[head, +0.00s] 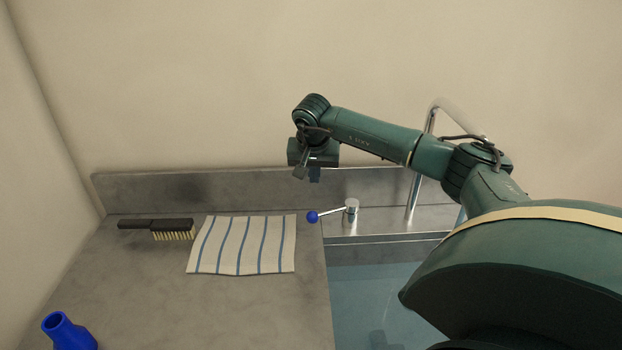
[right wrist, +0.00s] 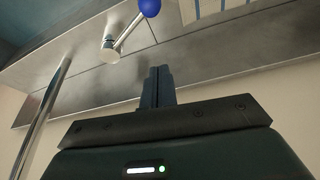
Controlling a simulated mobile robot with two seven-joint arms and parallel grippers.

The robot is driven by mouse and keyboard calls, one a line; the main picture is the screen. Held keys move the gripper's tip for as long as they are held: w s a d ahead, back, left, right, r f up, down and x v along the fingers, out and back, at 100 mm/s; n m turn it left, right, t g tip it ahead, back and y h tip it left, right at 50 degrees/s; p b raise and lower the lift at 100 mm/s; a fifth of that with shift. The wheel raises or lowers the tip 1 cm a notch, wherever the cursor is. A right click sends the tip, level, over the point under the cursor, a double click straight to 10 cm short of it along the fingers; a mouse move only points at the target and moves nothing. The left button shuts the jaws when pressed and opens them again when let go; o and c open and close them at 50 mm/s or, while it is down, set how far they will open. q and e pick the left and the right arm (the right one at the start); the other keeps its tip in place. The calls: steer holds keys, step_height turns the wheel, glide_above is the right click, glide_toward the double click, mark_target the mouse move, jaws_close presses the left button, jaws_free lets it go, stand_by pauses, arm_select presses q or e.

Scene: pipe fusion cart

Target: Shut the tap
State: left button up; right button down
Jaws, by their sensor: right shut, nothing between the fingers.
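The tap lever (head: 330,213) is a metal rod with a blue ball end (head: 312,217), joined to a short metal post (head: 351,209) on the sink ledge. The lever points left in the head view. The tap spout (head: 417,170) is a tall curved metal pipe, partly hidden by my right arm. My right gripper (head: 314,176) is above and behind the lever, near the backsplash, apart from it. In the right wrist view its fingers (right wrist: 157,85) are shut with nothing between them, and the lever (right wrist: 128,32) is just beyond them. My left gripper is not in view.
A striped cloth (head: 243,245) and a black brush (head: 165,228) lie on the grey counter (head: 150,290) left of the lever. The backsplash (head: 200,190) runs behind. The sink basin (head: 370,300) holds bluish water.

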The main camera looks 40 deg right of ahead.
mark_target(333, 210)
arm_select(q)
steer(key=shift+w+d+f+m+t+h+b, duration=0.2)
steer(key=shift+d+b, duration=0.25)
steer(key=shift+b, duration=0.55)
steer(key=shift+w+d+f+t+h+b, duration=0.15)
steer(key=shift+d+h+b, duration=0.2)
steer(key=shift+b, duration=0.7)
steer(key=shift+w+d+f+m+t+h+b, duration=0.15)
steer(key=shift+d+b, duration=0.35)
steer(key=shift+b, duration=0.5)
arm_select(e)
step_height(333, 210, down, 8)
steer(key=a, duration=0.1)
steer(key=shift+s+r, duration=0.15)
steer(key=shift+s, duration=0.3)
steer(key=shift+s+a, duration=0.1)
